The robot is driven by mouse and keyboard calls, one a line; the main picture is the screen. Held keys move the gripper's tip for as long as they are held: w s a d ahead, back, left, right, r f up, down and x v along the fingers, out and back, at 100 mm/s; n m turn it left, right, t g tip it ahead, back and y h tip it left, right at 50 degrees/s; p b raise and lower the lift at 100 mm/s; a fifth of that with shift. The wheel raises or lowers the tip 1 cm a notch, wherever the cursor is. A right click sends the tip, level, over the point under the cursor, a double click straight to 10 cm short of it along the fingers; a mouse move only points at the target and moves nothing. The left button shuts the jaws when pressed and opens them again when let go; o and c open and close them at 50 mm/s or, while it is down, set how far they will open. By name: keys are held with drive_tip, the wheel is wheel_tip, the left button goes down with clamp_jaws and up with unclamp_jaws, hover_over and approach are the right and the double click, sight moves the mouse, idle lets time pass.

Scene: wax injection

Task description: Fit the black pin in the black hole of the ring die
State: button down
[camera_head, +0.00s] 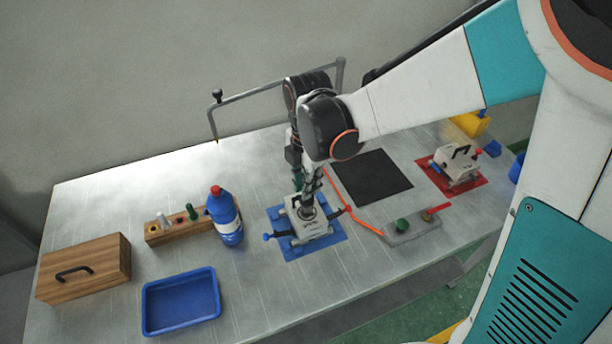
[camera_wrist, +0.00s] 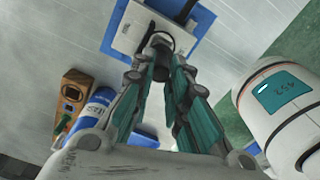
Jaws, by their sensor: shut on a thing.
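The ring die is a light grey block (camera_head: 316,229) on a blue mat (camera_head: 294,249) at the table's middle. In the wrist view it lies beyond my fingertips (camera_wrist: 122,38). My gripper (camera_head: 306,208) points down over the die's top. In the wrist view my gripper (camera_wrist: 161,50) is shut on a small dark piece, the black pin (camera_wrist: 161,73), mostly hidden between the fingers. The pin's tip and the black hole are hidden, so I cannot tell whether the pin is in the hole or above it.
A wooden pin block (camera_head: 163,234), a blue bottle (camera_head: 226,219), a blue tray (camera_head: 181,301) and a wooden box (camera_head: 83,268) stand left. A black mat (camera_head: 371,177), a grey button box (camera_head: 408,228) and another die (camera_head: 457,164) on a red mat are right.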

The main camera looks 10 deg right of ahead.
drive_tip(key=shift+f+b, duration=2)
drive_tip(key=shift+f, duration=0.4)
idle(0.5)
drive_tip(key=c, duration=1.5)
unclamp_jaws()
drive_tip(key=shift+o, duration=0.2)
